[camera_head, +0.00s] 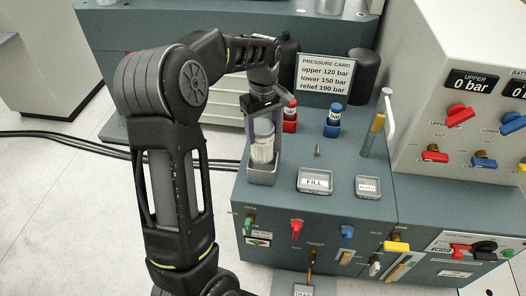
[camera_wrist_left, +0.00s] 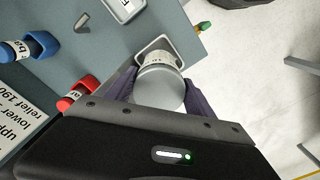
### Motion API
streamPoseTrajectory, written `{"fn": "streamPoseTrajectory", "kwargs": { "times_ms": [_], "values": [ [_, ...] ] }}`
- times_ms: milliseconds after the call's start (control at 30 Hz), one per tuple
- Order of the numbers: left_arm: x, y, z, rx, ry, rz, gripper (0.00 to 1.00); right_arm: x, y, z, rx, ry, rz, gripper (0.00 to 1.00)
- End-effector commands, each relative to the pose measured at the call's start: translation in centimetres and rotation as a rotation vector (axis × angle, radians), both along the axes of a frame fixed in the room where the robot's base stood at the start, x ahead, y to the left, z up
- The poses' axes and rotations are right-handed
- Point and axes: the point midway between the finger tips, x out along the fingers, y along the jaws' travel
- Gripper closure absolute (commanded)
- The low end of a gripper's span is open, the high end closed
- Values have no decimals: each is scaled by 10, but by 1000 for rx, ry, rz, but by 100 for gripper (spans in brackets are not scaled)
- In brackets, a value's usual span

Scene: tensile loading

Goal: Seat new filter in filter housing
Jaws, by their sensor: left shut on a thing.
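My left gripper (camera_head: 264,102) points down over the left edge of the teal bench and is shut on a pale cylinder, the new filter (camera_head: 263,141). The filter is upright, with its lower part at the mouth of the square grey filter housing (camera_head: 262,177). In the left wrist view the round grey end of the filter (camera_wrist_left: 160,89) sits between the purple fingers (camera_wrist_left: 162,96), and the housing rim (camera_wrist_left: 152,45) shows just beyond it. I cannot tell how deep the filter sits in the housing. My right gripper is not in view.
A red valve (camera_head: 290,122) stands close right of the gripper, and a blue valve (camera_head: 333,122) is farther right. A pressure card (camera_head: 325,75) stands behind. FILL (camera_head: 314,182) and a second labelled box (camera_head: 368,187) lie right of the housing. A control cabinet (camera_head: 440,100) is at right.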

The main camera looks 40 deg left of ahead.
Motion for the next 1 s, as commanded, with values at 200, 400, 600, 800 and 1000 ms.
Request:
{"fn": "streamPoseTrajectory", "kwargs": {
  "times_ms": [200, 400, 600, 800, 1000],
  "values": [
    [0, 0, -17, 0, -1, 0, 100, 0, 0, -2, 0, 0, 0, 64],
    [0, 0, -17, 1, -1, 0, 100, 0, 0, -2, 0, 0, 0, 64],
    [0, 0, -32, -1, 1, 0, 100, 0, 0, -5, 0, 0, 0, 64],
    [0, 0, -68, -1, 3, 1, 100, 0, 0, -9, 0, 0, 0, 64],
    [0, 0, -77, 0, -2, 0, 100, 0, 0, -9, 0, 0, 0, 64]
  ]
}}
